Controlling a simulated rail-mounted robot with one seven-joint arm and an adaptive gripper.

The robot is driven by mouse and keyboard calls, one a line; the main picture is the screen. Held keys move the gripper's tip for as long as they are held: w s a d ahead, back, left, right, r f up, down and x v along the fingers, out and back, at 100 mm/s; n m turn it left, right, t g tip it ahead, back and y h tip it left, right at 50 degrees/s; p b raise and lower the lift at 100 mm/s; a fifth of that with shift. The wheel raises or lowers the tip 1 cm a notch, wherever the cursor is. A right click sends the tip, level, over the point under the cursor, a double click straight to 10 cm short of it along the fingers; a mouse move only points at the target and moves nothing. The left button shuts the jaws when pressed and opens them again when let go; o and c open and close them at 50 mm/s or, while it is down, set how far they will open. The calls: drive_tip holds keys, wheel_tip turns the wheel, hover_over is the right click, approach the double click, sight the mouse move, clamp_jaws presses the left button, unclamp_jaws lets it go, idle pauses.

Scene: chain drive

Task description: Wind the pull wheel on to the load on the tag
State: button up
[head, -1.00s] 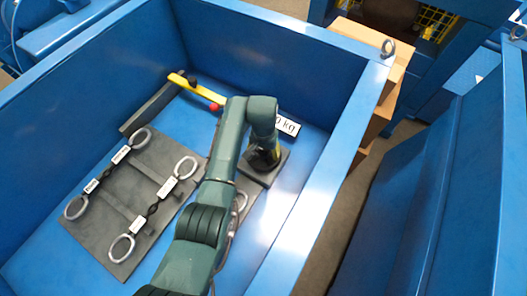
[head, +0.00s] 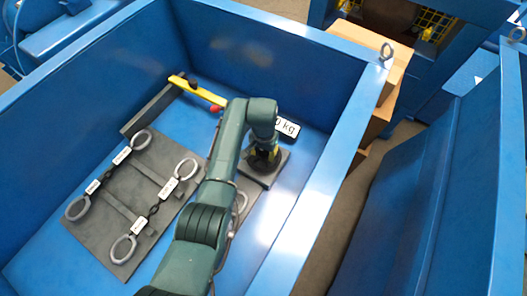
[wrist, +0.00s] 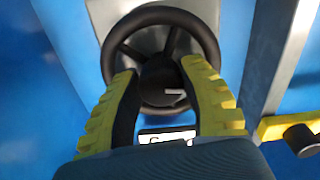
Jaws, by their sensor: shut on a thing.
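The pull wheel is a dark spoked wheel (wrist: 165,15) in the wrist view, ahead of my gripper (wrist: 160,72). Two yellow-backed fingers reach over its spokes and are shut on it; the exact contact is hard to see. In the head view my gripper (head: 264,158) points down over a grey base plate (head: 252,172), and my arm hides the wheel. The tag (head: 287,127) is a white plate with black edges beside the gripper. It reads "0 kg", its left part covered by my wrist. A white plate with partly hidden lettering (wrist: 158,138) shows between the fingers.
A grey mat (head: 150,170) at left bears two chains with large end rings and white labels. A yellow bar (head: 203,94) with a red knob (head: 215,109) and a black knob lies behind. High blue walls (head: 320,180) enclose the work area.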

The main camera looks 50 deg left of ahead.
drive_tip(key=m+p, duration=0.1)
drive_tip(key=m, duration=0.2)
drive_tip(key=shift+s+f, duration=0.1)
drive_tip(key=m, duration=0.4)
drive_tip(key=shift+f+m+p, duration=0.1)
drive_tip(key=shift+m+p, duration=0.3)
drive_tip(key=m, duration=0.4)
drive_tip(key=shift+a+m, duration=0.1)
drive_tip(key=shift+m, duration=0.2)
drive_tip(key=m, duration=0.4)
drive_tip(key=shift+m, duration=0.3)
drive_tip(key=m, duration=0.9)
drive_tip(key=shift+w, duration=0.2)
drive_tip(key=shift+m, duration=0.4)
